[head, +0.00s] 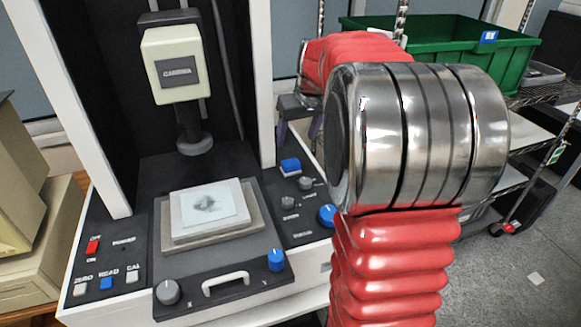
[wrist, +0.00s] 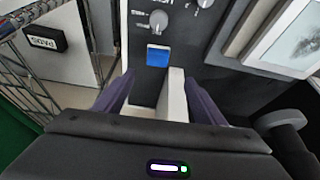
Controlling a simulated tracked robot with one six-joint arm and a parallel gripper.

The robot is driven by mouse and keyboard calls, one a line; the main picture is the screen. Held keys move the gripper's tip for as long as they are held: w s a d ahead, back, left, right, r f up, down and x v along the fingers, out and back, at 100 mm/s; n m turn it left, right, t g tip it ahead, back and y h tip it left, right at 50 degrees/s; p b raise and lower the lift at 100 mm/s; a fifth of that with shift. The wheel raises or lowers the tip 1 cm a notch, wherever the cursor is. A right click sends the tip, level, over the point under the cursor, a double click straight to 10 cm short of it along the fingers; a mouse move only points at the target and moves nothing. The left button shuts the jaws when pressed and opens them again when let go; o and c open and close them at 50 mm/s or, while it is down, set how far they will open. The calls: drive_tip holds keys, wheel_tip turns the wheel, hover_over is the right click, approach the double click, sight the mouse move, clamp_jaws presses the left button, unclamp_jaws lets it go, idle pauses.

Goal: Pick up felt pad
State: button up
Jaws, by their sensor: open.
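I cannot tell for sure which thing is the felt pad. A pale square pad with a dark smudge (head: 208,205) lies flat on the machine's stage; its corner shows at the upper right of the wrist view (wrist: 295,38). A small blue-topped block (head: 291,165) sits on the right control panel; in the wrist view this blue block (wrist: 158,57) shows beyond and between my fingertips. My gripper (head: 299,130) is beside the machine's right column, partly hidden by my arm. In the wrist view my gripper (wrist: 158,82) has its purple fingers apart, with nothing visibly held.
The machine's pale right column (head: 263,80) stands close to my gripper. A probe head (head: 175,65) hangs above the stage. Knobs (head: 305,184) stand near the blue block. A green crate (head: 450,55) sits on wire shelving at the right. Floor (head: 515,265) is mostly clear there.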

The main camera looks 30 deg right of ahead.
hover_over(291, 162)
drive_tip(key=s+a, duration=0.1)
drive_tip(key=s, duration=0.2)
wheel_tip(291, 162, down, 8)
drive_tip(key=shift+w+a, duration=0.1)
drive_tip(key=shift+w, duration=0.05)
drive_tip(key=shift+d+x, duration=0.15)
drive_tip(key=shift+x, duration=1.15)
drive_tip(key=shift+d+x, duration=0.15)
drive_tip(key=shift+x, duration=1.15)
drive_tip(key=c, duration=1.1)
drive_tip(key=shift+r, duration=0.1)
